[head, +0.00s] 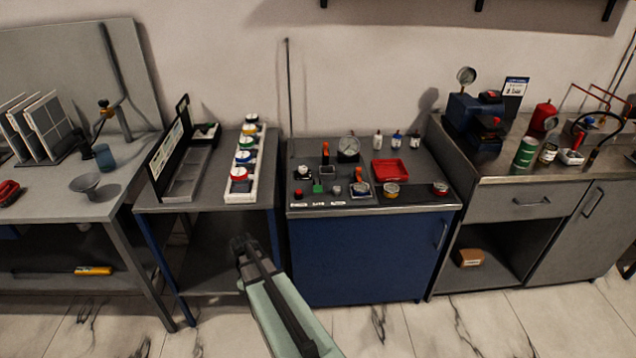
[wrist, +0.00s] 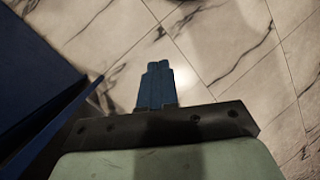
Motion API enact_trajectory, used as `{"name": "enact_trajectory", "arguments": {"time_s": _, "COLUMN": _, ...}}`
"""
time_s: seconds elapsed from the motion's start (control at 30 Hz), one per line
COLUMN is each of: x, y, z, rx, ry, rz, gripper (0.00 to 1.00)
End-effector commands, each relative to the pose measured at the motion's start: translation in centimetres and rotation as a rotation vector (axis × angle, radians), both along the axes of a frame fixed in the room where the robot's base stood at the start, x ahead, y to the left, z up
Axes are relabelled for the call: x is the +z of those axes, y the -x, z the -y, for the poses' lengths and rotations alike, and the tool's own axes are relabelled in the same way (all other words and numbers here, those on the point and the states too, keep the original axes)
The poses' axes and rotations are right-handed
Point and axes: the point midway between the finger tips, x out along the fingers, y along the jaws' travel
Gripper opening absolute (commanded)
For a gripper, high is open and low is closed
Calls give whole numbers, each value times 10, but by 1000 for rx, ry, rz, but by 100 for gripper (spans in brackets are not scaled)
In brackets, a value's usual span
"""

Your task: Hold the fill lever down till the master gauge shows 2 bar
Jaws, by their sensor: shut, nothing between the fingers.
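The gauge rig stands on the blue cabinet (head: 370,258) in the middle of the head view. A round dial gauge (head: 348,146) stands at the back of its top; its reading is too small to make out. Two orange-red handles rise from the rig, one at the back left (head: 325,150) and one nearer the front (head: 358,175); I cannot tell which is the fill lever. My gripper (head: 240,243) is in front of and left of the rig, below its top and touching nothing. In the wrist view its fingers (wrist: 158,82) are shut and empty above the floor.
A red tray (head: 390,169) and several small bottles sit on the rig's right and back. A side table (head: 150,207) with a white rack of jars (head: 241,172) stands left. A steel-topped bench (head: 490,168) stands right. Open floor lies in front.

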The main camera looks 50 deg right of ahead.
Motion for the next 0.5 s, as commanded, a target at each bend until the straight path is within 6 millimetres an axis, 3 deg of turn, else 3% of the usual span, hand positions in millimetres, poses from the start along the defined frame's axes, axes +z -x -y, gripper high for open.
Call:
{"name": "enact_trajectory", "arguments": {"time_s": 0.2, "x": 45, "y": -25, "z": 45, "rx": 35, "ry": -20, "rz": 45, "gripper": 0}}
{"name": "enact_trajectory", "arguments": {"time_s": 0.5, "x": 111, "y": -45, "z": 106, "rx": 92, "ry": -44, "rz": 101, "gripper": 0}}
